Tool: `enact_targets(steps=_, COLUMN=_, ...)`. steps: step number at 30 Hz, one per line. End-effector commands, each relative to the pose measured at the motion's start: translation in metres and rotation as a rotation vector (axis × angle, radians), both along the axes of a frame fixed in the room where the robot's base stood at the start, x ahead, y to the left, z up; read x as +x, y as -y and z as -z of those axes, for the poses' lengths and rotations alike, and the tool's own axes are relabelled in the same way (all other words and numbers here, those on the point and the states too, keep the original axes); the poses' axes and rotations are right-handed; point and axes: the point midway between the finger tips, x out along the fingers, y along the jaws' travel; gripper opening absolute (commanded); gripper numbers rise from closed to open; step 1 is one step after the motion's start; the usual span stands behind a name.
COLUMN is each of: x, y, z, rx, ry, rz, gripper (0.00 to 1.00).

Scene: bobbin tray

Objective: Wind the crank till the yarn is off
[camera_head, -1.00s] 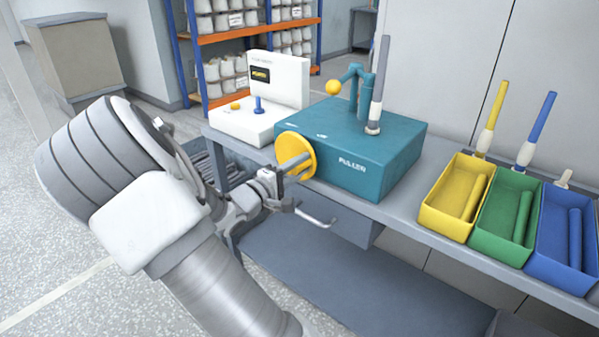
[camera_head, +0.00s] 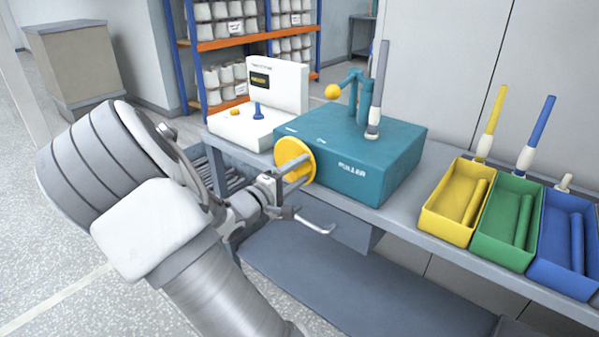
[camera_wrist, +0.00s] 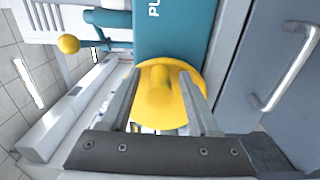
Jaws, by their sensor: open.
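The teal puller box (camera_head: 395,165) stands on the bench, with a yellow crank disc (camera_head: 291,150) on its left end. A yellow handle (camera_head: 297,169) sticks out from the disc. My gripper (camera_head: 298,187) is open at the handle. In the wrist view my gripper (camera_wrist: 160,88) has one finger on each side of the yellow handle (camera_wrist: 160,90), with gaps visible. A grey bobbin (camera_head: 380,75) stands upright on the box, with a white band near its foot. I cannot tell how much yarn that is.
A white device (camera_head: 250,120) with a blue peg stands left of the box. Yellow (camera_head: 434,225), green (camera_head: 486,243) and blue (camera_head: 540,262) trays line the bench at right. A drawer with a metal handle (camera_head: 315,222) is below my gripper. A teal arm with a yellow ball (camera_head: 332,91) rises from the box.

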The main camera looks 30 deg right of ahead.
Motion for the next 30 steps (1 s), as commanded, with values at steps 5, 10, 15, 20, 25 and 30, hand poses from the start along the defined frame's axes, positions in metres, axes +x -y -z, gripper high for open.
enact_targets(steps=5, x=-0.001, y=-0.004, z=-0.001, rx=0.000, ry=0.000, rz=-0.001, gripper=0.62)
enact_targets(steps=10, x=-0.009, y=-0.027, z=-0.002, rx=0.001, ry=-0.001, rz=-0.004, gripper=0.62)
enact_targets(steps=15, x=-0.022, y=-0.065, z=-0.003, rx=0.001, ry=-0.002, rz=-0.006, gripper=0.62)
enact_targets(steps=20, x=-0.036, y=-0.103, z=-0.003, rx=0.001, ry=-0.001, rz=-0.005, gripper=0.62)
enact_targets(steps=25, x=-0.049, y=-0.136, z=-0.002, rx=0.000, ry=-0.002, rz=-0.005, gripper=0.62)
enact_targets(steps=30, x=-0.056, y=-0.157, z=-0.001, rx=0.000, ry=0.000, rz=-0.003, gripper=0.62)
